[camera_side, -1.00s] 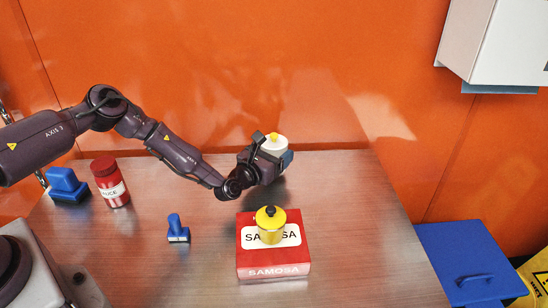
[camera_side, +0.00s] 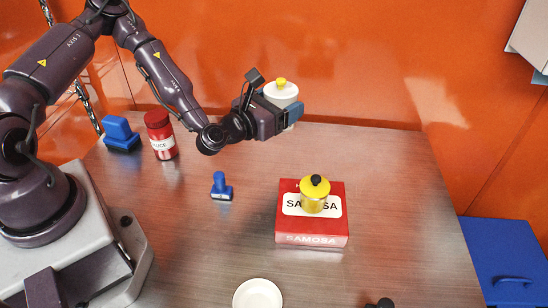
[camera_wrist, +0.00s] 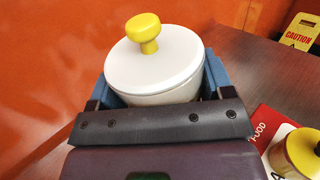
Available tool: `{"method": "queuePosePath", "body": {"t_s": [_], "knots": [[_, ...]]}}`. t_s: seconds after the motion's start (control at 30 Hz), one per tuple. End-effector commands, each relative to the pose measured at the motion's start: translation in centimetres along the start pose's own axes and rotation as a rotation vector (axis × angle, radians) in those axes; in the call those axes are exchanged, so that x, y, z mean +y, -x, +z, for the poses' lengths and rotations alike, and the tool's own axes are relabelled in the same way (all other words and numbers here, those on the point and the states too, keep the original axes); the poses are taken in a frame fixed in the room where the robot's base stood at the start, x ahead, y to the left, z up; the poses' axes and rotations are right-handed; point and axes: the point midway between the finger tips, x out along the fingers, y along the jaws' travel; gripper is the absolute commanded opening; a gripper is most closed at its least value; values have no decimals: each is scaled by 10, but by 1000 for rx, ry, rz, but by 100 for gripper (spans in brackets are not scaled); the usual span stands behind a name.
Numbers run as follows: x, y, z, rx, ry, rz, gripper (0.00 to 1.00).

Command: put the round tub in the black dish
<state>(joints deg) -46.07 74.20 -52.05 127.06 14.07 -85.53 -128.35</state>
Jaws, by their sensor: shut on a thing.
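A white round tub (camera_side: 281,95) with a white lid and yellow knob is held in my gripper (camera_side: 291,113), above the back of the metal table. In the wrist view the tub (camera_wrist: 155,70) sits upright between the blue fingers of my gripper (camera_wrist: 158,88), which are shut on its sides. I see no clear black dish. A small black shape (camera_side: 381,304) is cut off at the bottom edge of the side view, and I cannot tell what it is.
A yellow pot (camera_side: 313,198) with a black knob stands on a red samosa box (camera_side: 318,240). A red sauce jar (camera_side: 161,135), a small blue stamp-like tool (camera_side: 221,187) and a larger blue one (camera_side: 121,135) stand left. A white round dish (camera_side: 258,294) is at the front.

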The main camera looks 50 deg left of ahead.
Motion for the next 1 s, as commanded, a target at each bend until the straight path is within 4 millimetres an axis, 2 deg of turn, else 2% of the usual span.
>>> {"method": "queuePosePath", "body": {"t_s": [0.17, 0.27, 0.33, 0.47, 0.67, 0.77, 0.9, 1.0], "knots": [[4, 5, 17, -7, 4, -15, 42], [6, 13, 34, -8, 5, -48, 42], [-3, 23, 44, -7, -1, -103, 42], [-36, 43, 42, -7, -14, -233, 42], [-96, 79, 25, -11, -26, -443, 42], [-130, 108, 12, -15, -29, -580, 42], [-177, 162, -4, -20, -26, -798, 42], [-199, 200, -13, -23, -18, -935, 42]]}}
